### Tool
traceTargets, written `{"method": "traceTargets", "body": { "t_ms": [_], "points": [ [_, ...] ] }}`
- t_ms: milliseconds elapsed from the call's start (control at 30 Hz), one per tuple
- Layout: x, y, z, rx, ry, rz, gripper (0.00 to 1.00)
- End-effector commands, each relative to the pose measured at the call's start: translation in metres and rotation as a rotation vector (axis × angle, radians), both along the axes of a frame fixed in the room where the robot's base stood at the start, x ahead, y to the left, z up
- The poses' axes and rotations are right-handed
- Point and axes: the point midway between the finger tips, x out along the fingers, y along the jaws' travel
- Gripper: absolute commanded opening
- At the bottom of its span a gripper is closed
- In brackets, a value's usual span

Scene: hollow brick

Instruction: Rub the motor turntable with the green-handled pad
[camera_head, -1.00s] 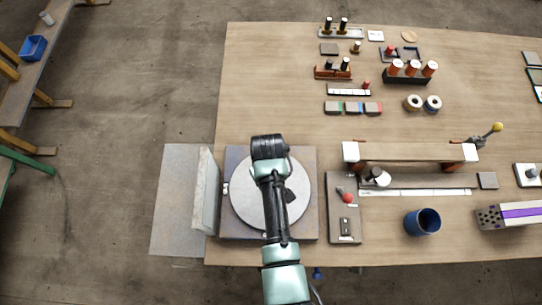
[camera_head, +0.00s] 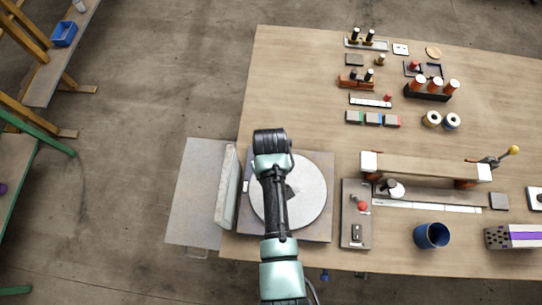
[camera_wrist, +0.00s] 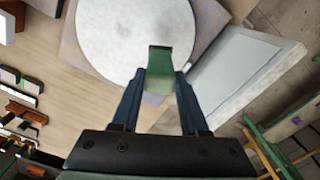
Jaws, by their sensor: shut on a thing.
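The motor turntable (camera_head: 309,195) is a pale grey disc on a square grey base at the table's left end. It also shows in the wrist view (camera_wrist: 115,35). My gripper (camera_wrist: 160,85) is shut on the green handle of the pad (camera_wrist: 160,72), which stands out between the two blue fingers. In the wrist view the handle overlaps the lower edge of the disc. The pad's face is hidden, and I cannot tell whether it touches the disc. In the head view my arm covers part of the disc and hides the fingers.
An upright pale panel (camera_head: 227,188) stands left of the turntable. A control box with a red knob (camera_head: 355,230) lies to its right, then a raised wooden beam (camera_head: 425,168) and a blue cup (camera_head: 431,236). Pads with coloured edges (camera_head: 373,119) lie farther back. The table's back left is clear.

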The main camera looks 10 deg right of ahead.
Motion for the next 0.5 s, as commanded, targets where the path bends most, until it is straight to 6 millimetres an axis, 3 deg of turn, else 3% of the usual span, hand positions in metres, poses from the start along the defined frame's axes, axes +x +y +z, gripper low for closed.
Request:
{"method": "traceTargets", "body": {
  "t_ms": [300,500],
  "points": [
    [0.009,0.002,0.032,-0.001,-0.002,0.000,0.00],
    [0.011,0.003,0.039,0.000,-0.001,-0.001,0.00]
  ]
}}
